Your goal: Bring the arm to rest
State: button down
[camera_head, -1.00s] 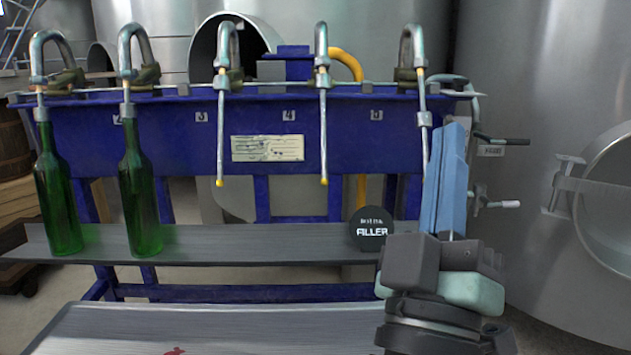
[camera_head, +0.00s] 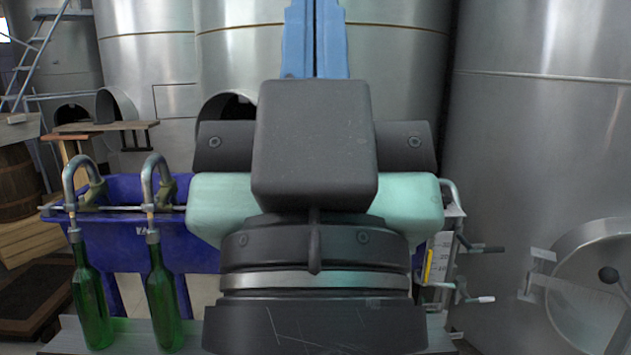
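My gripper (camera_head: 315,30) stands upright in the middle of the head view, close to the camera. Its two blue fingers point up and lie side by side with only a thin dark line between them. Nothing shows between them, and their tips reach the top edge of the picture. The wrist and gripper body hide most of the blue bottle filler (camera_head: 130,235) behind.
Two green bottles, a left one (camera_head: 91,305) and a right one (camera_head: 164,300), stand upright under the filler's two leftmost spouts. Large steel tanks (camera_head: 540,150) fill the back and right. A wooden barrel (camera_head: 18,185) stands at the far left.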

notch_tip(320, 180, up, 16)
jog(key=p, duration=1.3)
jog(key=shift+p, duration=0.3)
jog(key=shift+a, duration=0.1)
